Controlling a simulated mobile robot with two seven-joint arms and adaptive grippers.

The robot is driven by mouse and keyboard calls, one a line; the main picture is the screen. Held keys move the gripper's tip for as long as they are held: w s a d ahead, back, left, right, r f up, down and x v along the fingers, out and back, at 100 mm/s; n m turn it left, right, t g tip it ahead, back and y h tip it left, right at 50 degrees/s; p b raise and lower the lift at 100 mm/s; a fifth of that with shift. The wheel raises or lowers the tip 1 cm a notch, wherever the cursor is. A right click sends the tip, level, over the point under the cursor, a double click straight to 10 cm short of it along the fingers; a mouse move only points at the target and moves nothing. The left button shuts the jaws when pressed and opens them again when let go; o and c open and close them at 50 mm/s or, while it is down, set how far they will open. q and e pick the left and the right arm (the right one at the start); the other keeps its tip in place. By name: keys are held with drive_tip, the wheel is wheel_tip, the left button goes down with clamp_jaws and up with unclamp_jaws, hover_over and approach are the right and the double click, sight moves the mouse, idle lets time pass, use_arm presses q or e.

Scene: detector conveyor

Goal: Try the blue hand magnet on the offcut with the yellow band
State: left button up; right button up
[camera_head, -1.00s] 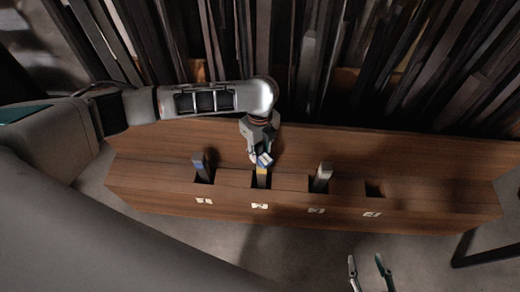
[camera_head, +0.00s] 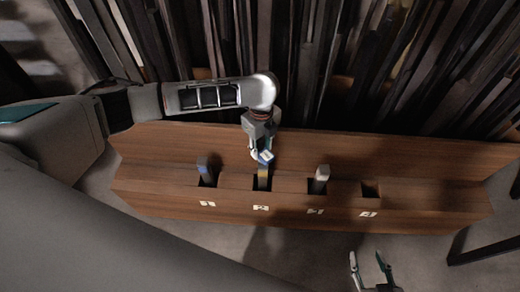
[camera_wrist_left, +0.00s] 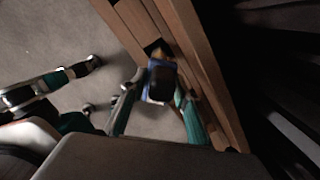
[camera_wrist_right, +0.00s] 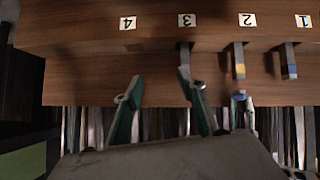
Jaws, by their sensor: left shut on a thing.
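My left gripper (camera_head: 261,143) is shut on the blue hand magnet (camera_head: 264,157), just above the offcut with the yellow band (camera_head: 262,172). That offcut stands upright in slot 2 of the wooden rack (camera_head: 420,160). In the head view the magnet overlaps its top; I cannot tell whether they touch. In the left wrist view the magnet (camera_wrist_left: 161,82) sits between the fingertips, with a bit of yellow behind it. The yellow band shows clearly in the right wrist view (camera_wrist_right: 239,69). My right gripper (camera_head: 370,262) is open and empty, in front of the rack.
An offcut with a blue band (camera_head: 205,168) stands in slot 1, left of the yellow one. A plain grey offcut (camera_head: 320,180) stands in slot 3. Slot 4 (camera_head: 370,190) is empty. Dark upright boards (camera_head: 400,70) fill the space behind the rack.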

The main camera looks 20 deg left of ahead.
sight(262, 141)
use_arm(q)
wheel_tip(262, 141, up, 2)
drive_tip(key=shift+w+p, duration=0.1)
drive_tip(key=shift+p, duration=0.45)
drive_tip(key=shift+r+p, duration=0.75)
drive_tip(key=shift+r, duration=0.35)
drive_tip(key=shift+r+p, duration=0.65)
drive_tip(key=shift+p, duration=0.1)
drive_tip(key=shift+r, duration=0.15)
use_arm(e)
drive_tip(key=shift+s+a+r, duration=0.15)
drive_tip(key=shift+s+r, duration=0.1)
drive_tip(key=shift+r, duration=0.3)
drive_tip(key=shift+s+a+r, duration=0.1)
drive_tip(key=shift+s+r, duration=0.1)
drive_tip(key=shift+r, duration=0.35)
drive_tip(key=shift+w+r, duration=0.15)
drive_tip(key=shift+w, duration=0.05)
